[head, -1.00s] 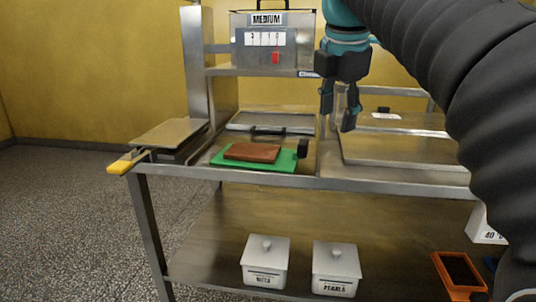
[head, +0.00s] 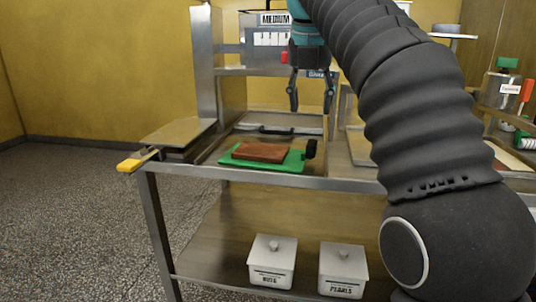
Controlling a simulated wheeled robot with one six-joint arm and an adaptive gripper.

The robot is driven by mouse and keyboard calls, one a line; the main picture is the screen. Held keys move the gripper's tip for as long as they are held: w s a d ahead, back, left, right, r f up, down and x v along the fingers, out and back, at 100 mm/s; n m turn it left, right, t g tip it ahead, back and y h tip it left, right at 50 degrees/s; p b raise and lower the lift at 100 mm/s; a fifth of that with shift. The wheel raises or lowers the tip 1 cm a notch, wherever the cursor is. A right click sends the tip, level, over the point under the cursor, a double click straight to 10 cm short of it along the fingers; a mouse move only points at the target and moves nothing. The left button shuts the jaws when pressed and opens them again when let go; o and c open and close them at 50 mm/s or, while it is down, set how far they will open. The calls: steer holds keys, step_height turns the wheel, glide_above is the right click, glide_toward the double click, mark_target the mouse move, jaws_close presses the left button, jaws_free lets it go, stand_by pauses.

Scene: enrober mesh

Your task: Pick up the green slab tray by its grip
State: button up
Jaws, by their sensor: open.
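The green slab tray (head: 292,163) lies flat on the steel table, left of centre. A reddish-brown slab (head: 262,152) rests on it. The tray's dark grip (head: 310,149) stands at its right end. My gripper (head: 311,107) points down with its fingers apart and nothing between them. It appears above the tray's right end in the picture, apart from the grip; its depth relative to the grip is hard to tell.
A yellow-handled lever (head: 130,165) juts out at the table's left corner, beside a flat plate (head: 180,132). A machine labelled MEDIUM (head: 268,38) stands behind. White lidded boxes NIBS (head: 272,262) and PEARLS (head: 343,270) sit on the lower shelf. My arm hides much of the right side.

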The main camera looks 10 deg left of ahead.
mark_target(312, 143)
steer(key=x, duration=0.5)
steer(key=shift+f, duration=0.2)
steer(key=shift+d+b+x, duration=0.2)
steer(key=shift+b+x, duration=0.75)
steer(key=shift+x, duration=1.8)
steer(key=shift+w+r, duration=0.1)
jaws_close()
